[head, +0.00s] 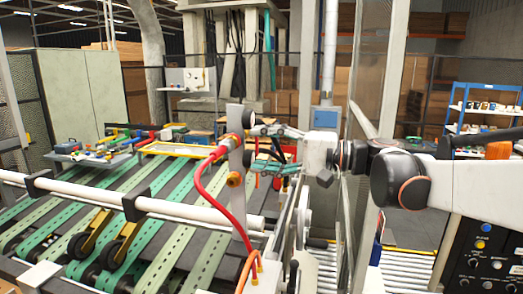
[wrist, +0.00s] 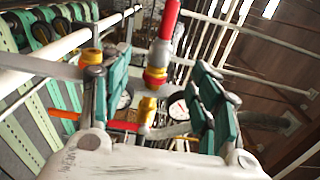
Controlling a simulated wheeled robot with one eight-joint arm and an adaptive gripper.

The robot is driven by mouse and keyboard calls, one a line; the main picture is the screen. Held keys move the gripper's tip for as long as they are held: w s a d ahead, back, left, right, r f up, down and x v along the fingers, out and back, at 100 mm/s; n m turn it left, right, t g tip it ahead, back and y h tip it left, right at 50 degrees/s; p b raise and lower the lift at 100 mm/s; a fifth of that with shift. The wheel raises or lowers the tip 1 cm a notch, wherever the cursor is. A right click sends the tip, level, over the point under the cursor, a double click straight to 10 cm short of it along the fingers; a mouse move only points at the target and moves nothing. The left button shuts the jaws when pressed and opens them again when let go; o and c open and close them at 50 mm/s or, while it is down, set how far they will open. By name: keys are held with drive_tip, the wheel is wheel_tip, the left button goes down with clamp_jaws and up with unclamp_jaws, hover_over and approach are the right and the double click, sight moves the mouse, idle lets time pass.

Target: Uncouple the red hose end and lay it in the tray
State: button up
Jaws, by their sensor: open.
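The red hose (head: 200,190) loops down from the upright grey bracket plate (head: 237,155) in the head view. In the wrist view, a red hose end (wrist: 166,25) with a yellow-and-red collar (wrist: 156,75) lies between the green finger pads, with visible room on both sides. A brass-yellow fitting (wrist: 147,107) sits just below the collar; I cannot tell whether they are joined. My gripper (head: 266,150) is open beside the plate, its fingers pointing left at it. A grey tray (head: 68,163) at the far left of the head view holds several small things.
A white rail (head: 160,208) crosses above the conveyor of green slatted belts (head: 195,253). A yellow-framed panel (head: 175,150) lies behind the rail. An orange hose (head: 248,266) stands below the bracket. Pressure gauges (wrist: 179,110) show near the fingers.

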sight(233, 147)
drive_tip(key=shift+x, duration=3.55)
drive_tip(key=shift+c, duration=0.3)
clamp_jaws()
